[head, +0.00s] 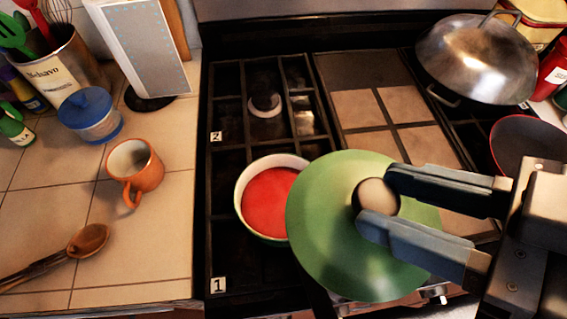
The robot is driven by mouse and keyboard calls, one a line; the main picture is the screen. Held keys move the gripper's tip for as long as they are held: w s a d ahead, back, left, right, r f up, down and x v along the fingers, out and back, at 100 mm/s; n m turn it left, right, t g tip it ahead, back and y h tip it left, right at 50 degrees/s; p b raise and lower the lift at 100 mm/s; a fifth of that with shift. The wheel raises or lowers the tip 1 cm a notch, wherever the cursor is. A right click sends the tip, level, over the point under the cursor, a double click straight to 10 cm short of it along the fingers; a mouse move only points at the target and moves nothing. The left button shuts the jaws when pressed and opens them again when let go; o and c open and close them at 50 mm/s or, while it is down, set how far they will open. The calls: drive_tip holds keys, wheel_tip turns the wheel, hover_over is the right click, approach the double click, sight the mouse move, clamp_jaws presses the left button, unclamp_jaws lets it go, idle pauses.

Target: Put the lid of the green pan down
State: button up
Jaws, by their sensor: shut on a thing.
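My gripper (380,197) comes in from the right and is shut on the pale round knob (377,196) of the green lid (325,215). The lid is tilted and held up over the front of the stove. It overlaps the right edge of the pan in this view. The green pan (239,203) has a pale rim and holds something red. It sits on the front left burner near the label 1. The lid hides part of the pan's right side and whatever lies behind the lid.
A metal-lidded wok (478,55) is at the back right. A dark red-rimmed pan (530,146) is at right.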

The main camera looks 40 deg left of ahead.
sight(314, 168)
drive_tip(key=x, duration=0.4)
drive_tip(key=w+x, duration=0.1)
drive_tip(key=x, duration=0.7)
drive_tip(key=shift+w+a+f+p, duration=0.2)
drive_tip(key=shift+a+f+p, duration=0.05)
drive_tip(key=shift+f+p, duration=0.15)
wheel_tip(314, 168, down, 4)
drive_tip(key=shift+f, duration=0.1)
drive_tip(key=shift+f, duration=0.45)
drive_tip(key=o, duration=1.1)
